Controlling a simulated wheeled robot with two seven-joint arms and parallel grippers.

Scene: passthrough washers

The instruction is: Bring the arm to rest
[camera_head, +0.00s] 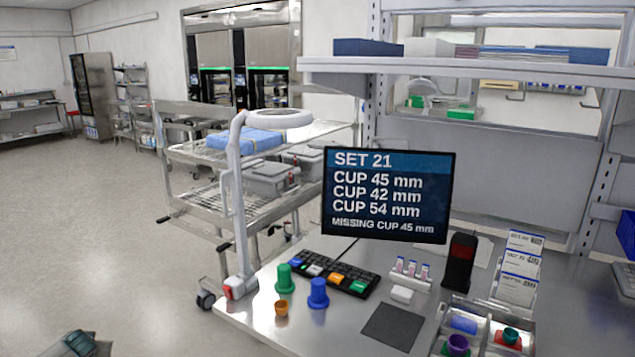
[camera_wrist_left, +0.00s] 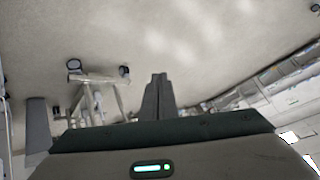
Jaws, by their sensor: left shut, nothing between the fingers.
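My left gripper (camera_wrist_left: 158,80) shows in the left wrist view with its two dark fingers together and nothing between them. Beyond the fingers are pale floor and, to the left, the wheels and legs of a cart, so the gripper is away from the table. In the head view, only a grey piece of my left arm (camera_head: 80,344) shows at the bottom left edge, over the floor and left of the table. The rest of that arm is cut off by the frame. My right gripper is in neither view.
A wire cart (camera_head: 215,195) stands behind. The floor at left is clear.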

